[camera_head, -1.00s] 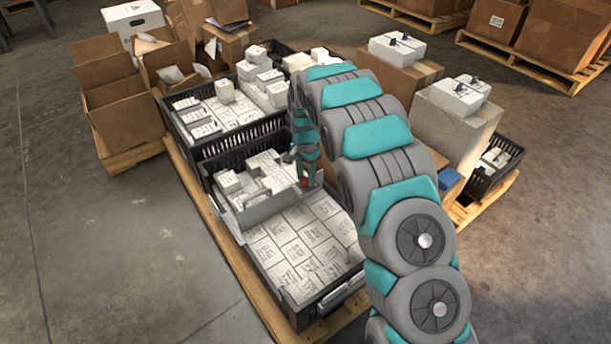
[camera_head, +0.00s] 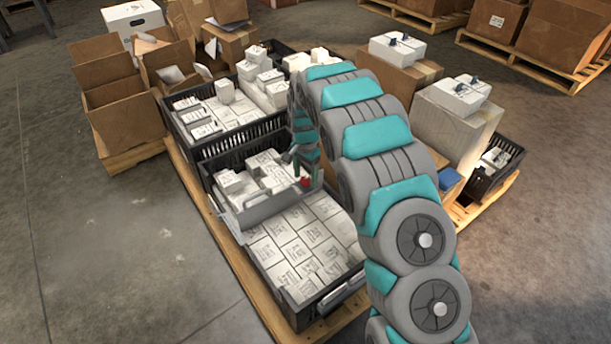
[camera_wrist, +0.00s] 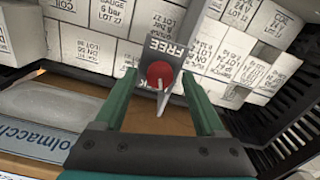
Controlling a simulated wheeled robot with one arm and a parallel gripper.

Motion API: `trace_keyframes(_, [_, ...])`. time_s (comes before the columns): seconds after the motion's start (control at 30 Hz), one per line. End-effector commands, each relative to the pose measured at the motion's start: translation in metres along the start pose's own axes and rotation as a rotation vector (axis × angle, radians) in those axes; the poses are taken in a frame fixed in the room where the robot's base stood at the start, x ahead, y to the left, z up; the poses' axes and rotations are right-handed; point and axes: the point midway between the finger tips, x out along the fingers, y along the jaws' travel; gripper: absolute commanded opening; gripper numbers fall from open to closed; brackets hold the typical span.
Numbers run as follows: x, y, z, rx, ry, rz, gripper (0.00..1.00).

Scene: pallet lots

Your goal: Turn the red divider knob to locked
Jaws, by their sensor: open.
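The red divider knob (camera_wrist: 160,73) sits on the grey divider (camera_wrist: 188,30) in the wrist view. Printed beside it, upside down, is FREE; part of another label ending in K shows at its lower edge. I cannot tell which mark the knob points to. In the head view, the knob (camera_head: 305,182) is a small red spot on the right end of the divider (camera_head: 268,208). My gripper (camera_wrist: 158,78) is open, with one green finger on each side of the knob and visible gaps to it. It also shows in the head view (camera_head: 305,170), partly hidden by my arm.
The divider stands in a black crate (camera_head: 322,303) holding white cartons (camera_head: 300,248) on both sides. Another carton-filled crate (camera_head: 238,141) stands behind it on the wooden pallet (camera_head: 228,262). In the wrist view, slatted crate wall (camera_wrist: 290,100) is close on the right.

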Motion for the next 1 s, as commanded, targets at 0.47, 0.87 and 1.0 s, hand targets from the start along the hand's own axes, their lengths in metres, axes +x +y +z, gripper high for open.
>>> trace_keyframes(0.47, [-0.031, -0.001, -0.001, 0.000, 0.003, -0.004, 0.72])
trace_keyframes(0.87, [-0.078, 0.000, 0.000, 0.000, 0.000, 0.000, 0.72])
trace_keyframes(1.0, [-0.078, 0.000, 0.000, 0.000, 0.000, 0.001, 0.72])
